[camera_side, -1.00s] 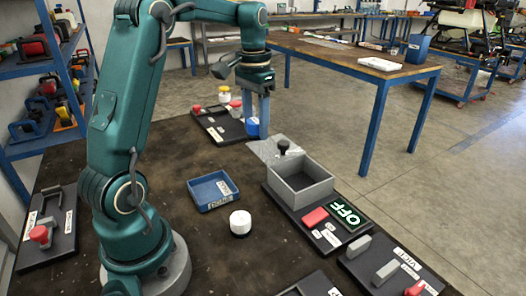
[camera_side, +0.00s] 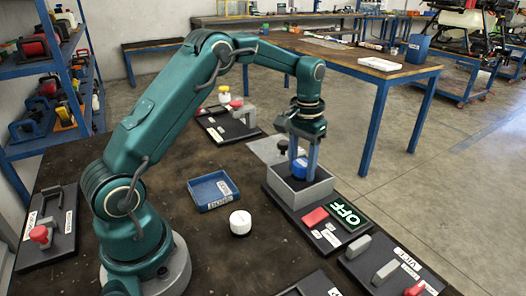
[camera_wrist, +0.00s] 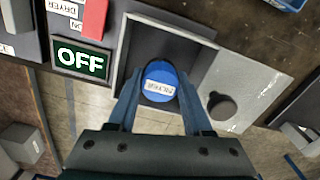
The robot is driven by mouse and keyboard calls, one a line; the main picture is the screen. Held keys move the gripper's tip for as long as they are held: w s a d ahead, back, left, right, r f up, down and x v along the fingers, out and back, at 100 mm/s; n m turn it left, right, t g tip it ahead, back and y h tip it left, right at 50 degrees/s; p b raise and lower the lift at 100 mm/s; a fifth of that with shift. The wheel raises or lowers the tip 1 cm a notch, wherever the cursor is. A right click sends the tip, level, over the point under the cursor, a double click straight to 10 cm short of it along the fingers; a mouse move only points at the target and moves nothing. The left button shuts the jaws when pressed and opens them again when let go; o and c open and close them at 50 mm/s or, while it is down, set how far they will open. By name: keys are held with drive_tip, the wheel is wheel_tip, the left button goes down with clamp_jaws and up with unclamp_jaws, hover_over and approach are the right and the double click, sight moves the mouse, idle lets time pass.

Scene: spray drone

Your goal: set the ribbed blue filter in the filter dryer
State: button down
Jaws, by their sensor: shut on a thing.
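The blue filter (camera_wrist: 159,80) has a pale label on its top. My gripper (camera_side: 301,160) is shut on it, and both fingers also show in the wrist view (camera_wrist: 158,95). In the side view the filter (camera_side: 300,168) is at the mouth of the grey dryer box (camera_side: 318,191), inside its walls. I cannot tell whether it touches the box floor. The dryer lid (camera_side: 268,149), a grey plate with a black knob, is slid aside and leaves the box open. The dryer's sign (camera_side: 346,213) reads OFF, beside a red switch (camera_side: 314,217).
A blue tray (camera_side: 212,191) and a white round filter (camera_side: 240,222) lie on the dark table left of the dryer. A valve board (camera_side: 395,265) is at the front right.

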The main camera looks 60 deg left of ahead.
sight(300, 177)
drive_tip(key=shift+f, duration=1.7)
drive_tip(key=shift+c, duration=1.6)
unclamp_jaws()
drive_tip(key=shift+f, duration=0.15)
